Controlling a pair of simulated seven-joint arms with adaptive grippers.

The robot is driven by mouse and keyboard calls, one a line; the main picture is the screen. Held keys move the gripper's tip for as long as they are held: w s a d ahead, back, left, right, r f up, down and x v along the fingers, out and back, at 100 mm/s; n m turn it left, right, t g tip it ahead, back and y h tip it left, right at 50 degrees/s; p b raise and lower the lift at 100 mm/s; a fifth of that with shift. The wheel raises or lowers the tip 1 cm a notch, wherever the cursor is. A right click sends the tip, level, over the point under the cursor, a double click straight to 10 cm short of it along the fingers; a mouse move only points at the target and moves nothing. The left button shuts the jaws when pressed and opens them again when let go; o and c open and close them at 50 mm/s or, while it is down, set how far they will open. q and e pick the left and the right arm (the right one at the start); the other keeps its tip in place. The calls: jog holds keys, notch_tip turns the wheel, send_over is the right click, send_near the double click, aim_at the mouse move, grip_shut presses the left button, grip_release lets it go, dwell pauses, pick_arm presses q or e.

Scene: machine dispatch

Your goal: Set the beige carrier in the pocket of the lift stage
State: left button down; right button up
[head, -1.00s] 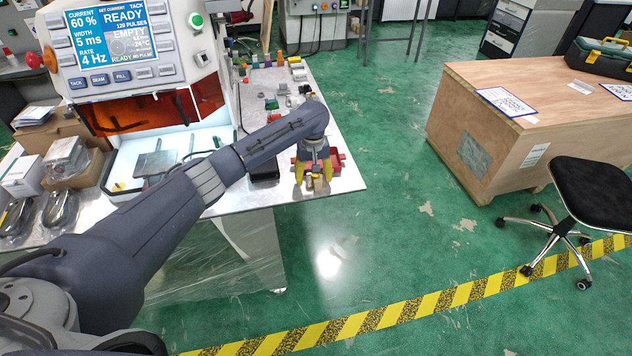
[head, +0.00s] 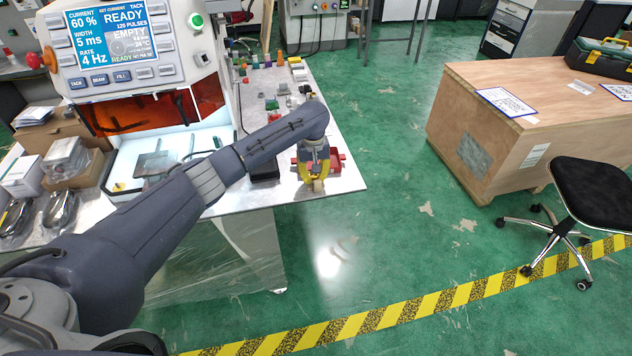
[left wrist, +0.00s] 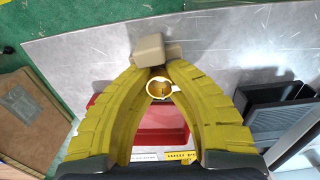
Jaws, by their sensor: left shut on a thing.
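The beige carrier (left wrist: 150,48) is a small block gripped between the yellow fingertips of my left gripper (left wrist: 153,64) in the left wrist view. In the head view my left gripper (head: 316,180) is over the near right part of the bench, with the carrier (head: 317,186) small at its tips. I cannot tell whether the carrier touches the bench. The lift stage seems to be the grey plate (head: 154,164) inside the lit chamber of the machine at left; its pocket cannot be made out. My right gripper is not in view.
A red tray (head: 337,161) lies just behind my left gripper, and a gold ring (left wrist: 158,88) shows between the fingers. A black bin (left wrist: 275,115) is beside it. The machine (head: 140,85) and boxes (head: 65,160) fill the left. Small parts (head: 275,104) lie farther back.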

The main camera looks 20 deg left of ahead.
pick_arm(q)
jog(key=shift+r, duration=0.15)
notch_tip(320, 180, up, 19)
jog(key=s+d+f+m, duration=0.1)
jog(key=s+d+m, duration=0.35)
jog(key=s, duration=0.75)
jog(key=s+a+f, duration=0.1)
jog(key=s, duration=0.5)
jog(key=s+a+f+m, duration=0.1)
jog(key=s+a, duration=0.1)
jog(key=s, duration=0.4)
jog(key=shift+s+a+f, duration=0.3)
jog(key=shift+s+f, duration=0.05)
jog(key=shift+f, duration=0.05)
